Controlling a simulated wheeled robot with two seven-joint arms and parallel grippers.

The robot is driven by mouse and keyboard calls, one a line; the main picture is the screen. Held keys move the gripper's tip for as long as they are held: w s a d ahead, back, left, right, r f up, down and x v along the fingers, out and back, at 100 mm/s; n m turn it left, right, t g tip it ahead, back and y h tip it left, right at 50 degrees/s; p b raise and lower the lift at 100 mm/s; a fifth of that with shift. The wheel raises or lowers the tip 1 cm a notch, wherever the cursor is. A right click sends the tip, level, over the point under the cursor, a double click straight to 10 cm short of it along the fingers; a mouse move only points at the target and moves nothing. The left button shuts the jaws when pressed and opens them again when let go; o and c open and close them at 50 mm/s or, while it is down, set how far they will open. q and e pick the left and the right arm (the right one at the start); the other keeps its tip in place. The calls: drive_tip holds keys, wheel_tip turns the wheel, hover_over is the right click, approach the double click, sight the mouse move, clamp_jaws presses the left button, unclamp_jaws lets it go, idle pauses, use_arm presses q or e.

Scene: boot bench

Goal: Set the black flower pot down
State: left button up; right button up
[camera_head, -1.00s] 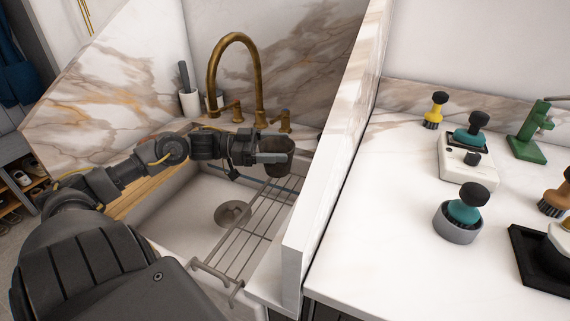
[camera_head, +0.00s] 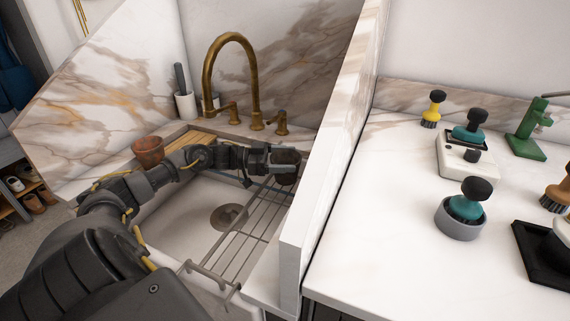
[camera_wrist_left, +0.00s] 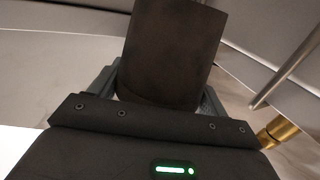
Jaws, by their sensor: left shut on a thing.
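The black flower pot (camera_head: 287,157) is in my left gripper (camera_head: 279,166), over the right part of the sink and close to the white partition. The gripper covers much of it in the head view. In the left wrist view the dark pot (camera_wrist_left: 172,50) fills the space between the fingers of the left gripper (camera_wrist_left: 165,85), which is shut on it. The wire rack (camera_head: 245,235) lies across the sink below the pot. I cannot tell whether the pot touches the rack. My right gripper is not in view.
The white sink (camera_head: 187,218) has a drain and a brass faucet (camera_head: 231,75) behind it. A terracotta pot (camera_head: 148,151) stands at the left by a wooden board (camera_head: 190,145). The white partition (camera_head: 318,190) rises right of the sink. Several brushes stand on the right counter (camera_head: 375,260).

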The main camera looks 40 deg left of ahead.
use_arm(q)
drive_tip(key=shift+f, duration=0.75)
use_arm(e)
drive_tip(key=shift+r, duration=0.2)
use_arm(q)
drive_tip(key=shift+f, duration=0.1)
drive_tip(key=shift+f, duration=0.25)
drive_tip(key=o, duration=1)
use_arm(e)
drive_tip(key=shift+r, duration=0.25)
use_arm(q)
drive_tip(key=shift+r, duration=0.4)
drive_tip(key=v, duration=0.6)
drive_tip(key=shift+s+a+f, duration=0.1)
drive_tip(key=shift+s+a, duration=0.4)
drive_tip(key=shift+a, duration=0.1)
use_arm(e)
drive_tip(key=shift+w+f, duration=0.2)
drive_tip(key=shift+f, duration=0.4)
